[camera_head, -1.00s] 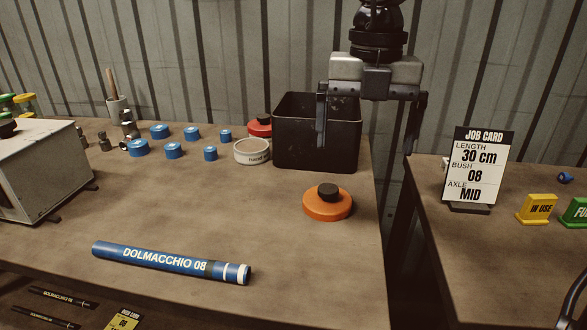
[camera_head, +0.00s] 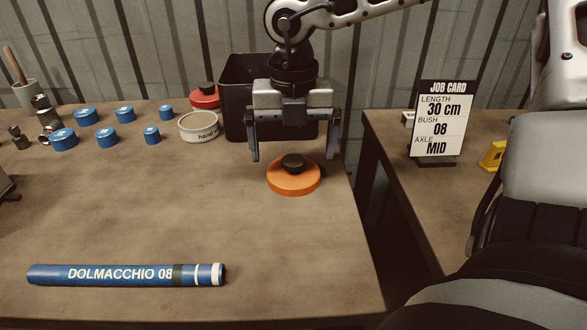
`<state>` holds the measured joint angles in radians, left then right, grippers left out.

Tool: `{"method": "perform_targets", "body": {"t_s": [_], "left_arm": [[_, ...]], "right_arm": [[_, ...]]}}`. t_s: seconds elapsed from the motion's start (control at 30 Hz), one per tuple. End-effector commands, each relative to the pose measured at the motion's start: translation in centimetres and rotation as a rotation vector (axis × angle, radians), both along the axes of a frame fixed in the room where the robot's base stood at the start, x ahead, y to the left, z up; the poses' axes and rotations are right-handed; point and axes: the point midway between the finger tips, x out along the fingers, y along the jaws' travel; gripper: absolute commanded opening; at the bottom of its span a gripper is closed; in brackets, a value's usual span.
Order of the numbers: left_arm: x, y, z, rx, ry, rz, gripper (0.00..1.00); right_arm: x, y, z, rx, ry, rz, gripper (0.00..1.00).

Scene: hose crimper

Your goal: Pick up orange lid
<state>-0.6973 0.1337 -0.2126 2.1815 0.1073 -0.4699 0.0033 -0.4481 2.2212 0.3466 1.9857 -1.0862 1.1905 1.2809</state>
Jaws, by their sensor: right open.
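The orange lid (camera_head: 293,182) is a flat round disc with a black knob (camera_head: 292,163) on top. It lies on the brown table near the right edge, in front of the black bin. My right gripper (camera_head: 293,155) is open, pointing down, with its two fingers apart on the left and right above the lid. The fingertips look close to the height of the knob, but the exact gap is hard to tell. Nothing is between the fingers except the view of the knob and bin. My left gripper is not in view.
The black bin (camera_head: 238,87) stands behind the gripper. A round tin (camera_head: 199,127) and a red lid (camera_head: 206,98) are beside it. Several blue caps (camera_head: 108,138) lie at the left. A blue hose (camera_head: 120,274) lies in front. A job card (camera_head: 441,123) stands on the right table.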

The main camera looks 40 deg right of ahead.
Motion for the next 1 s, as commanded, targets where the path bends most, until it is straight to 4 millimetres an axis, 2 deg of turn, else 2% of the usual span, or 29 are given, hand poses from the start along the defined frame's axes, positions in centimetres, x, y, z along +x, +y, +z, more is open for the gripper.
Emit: {"method": "perform_targets", "body": {"t_s": [0.17,0.3,0.57,0.6,0.7,0.73,1.0], "left_arm": [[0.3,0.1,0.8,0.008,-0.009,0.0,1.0],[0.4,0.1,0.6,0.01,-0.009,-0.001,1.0],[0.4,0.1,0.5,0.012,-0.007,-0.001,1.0],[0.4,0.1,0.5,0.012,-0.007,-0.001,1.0],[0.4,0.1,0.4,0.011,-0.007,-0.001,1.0],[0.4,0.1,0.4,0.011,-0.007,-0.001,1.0],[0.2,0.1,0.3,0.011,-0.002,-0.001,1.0]], "right_arm": [[0.0,-0.4,-2.7,0.001,0.008,-0.001,1.0],[0.1,-0.4,-4.3,0.001,0.004,0.0,1.0],[0.1,-0.4,-4.7,0.001,0.002,0.0,1.0],[0.1,-0.4,-4.7,0.001,0.002,0.0,0.97],[0.1,-0.4,-4.7,0.001,0.002,0.0,0.69],[0.1,-0.4,-4.7,0.001,0.002,0.0,0.67],[0.2,-0.4,-4.6,0.001,0.001,0.0,0.66]]}}
